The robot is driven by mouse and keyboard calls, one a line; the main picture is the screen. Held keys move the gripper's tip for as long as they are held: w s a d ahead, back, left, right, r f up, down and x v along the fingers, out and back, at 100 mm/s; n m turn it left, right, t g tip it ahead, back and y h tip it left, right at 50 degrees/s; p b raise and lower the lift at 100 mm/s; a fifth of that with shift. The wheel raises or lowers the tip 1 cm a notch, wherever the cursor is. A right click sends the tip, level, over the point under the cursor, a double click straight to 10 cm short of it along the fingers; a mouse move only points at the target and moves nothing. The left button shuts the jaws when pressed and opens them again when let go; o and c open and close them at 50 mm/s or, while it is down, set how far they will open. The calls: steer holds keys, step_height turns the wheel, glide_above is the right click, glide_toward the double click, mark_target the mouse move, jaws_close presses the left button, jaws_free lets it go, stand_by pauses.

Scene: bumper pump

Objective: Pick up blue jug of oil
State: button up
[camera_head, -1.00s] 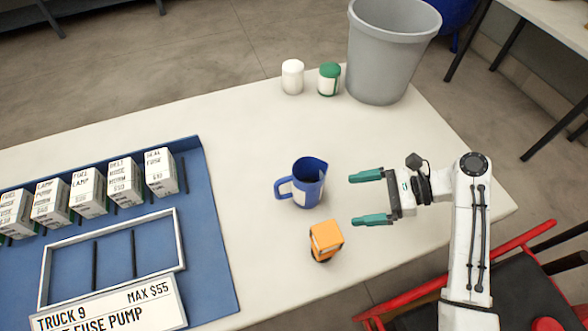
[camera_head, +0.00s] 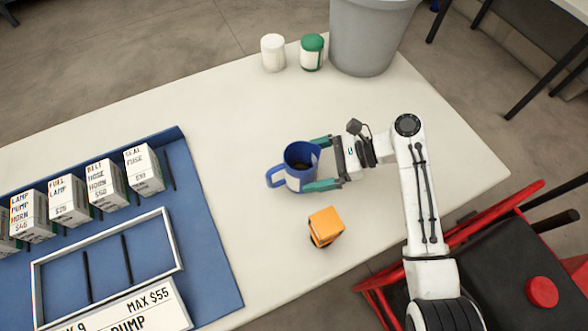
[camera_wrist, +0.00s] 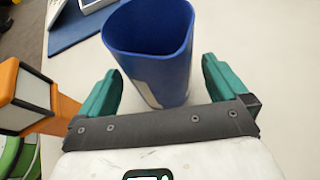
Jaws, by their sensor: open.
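The blue jug (camera_head: 300,158) stands upright on the white table, its handle pointing left and a pale label on its side; dark contents show inside in the head view. My gripper (camera_head: 318,163) is open, with its teal fingers on either side of the jug's right part. In the wrist view the jug (camera_wrist: 150,50) stands between and just beyond the two teal fingertips of my gripper (camera_wrist: 158,75). A gap shows between the right finger and the jug there; the left finger is close to it. The jug's base is partly hidden in the wrist view.
An orange-topped item (camera_head: 325,226) stands near the jug, towards the front; it also shows at left in the wrist view (camera_wrist: 22,95). A blue tray (camera_head: 215,240) with several labelled boxes lies left. White (camera_head: 273,53) and green (camera_head: 312,52) containers and a grey bin (camera_head: 365,35) stand behind.

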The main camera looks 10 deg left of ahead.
mark_target(300, 168)
steer(key=shift+x, duration=1.65)
steer(key=c, duration=1.1)
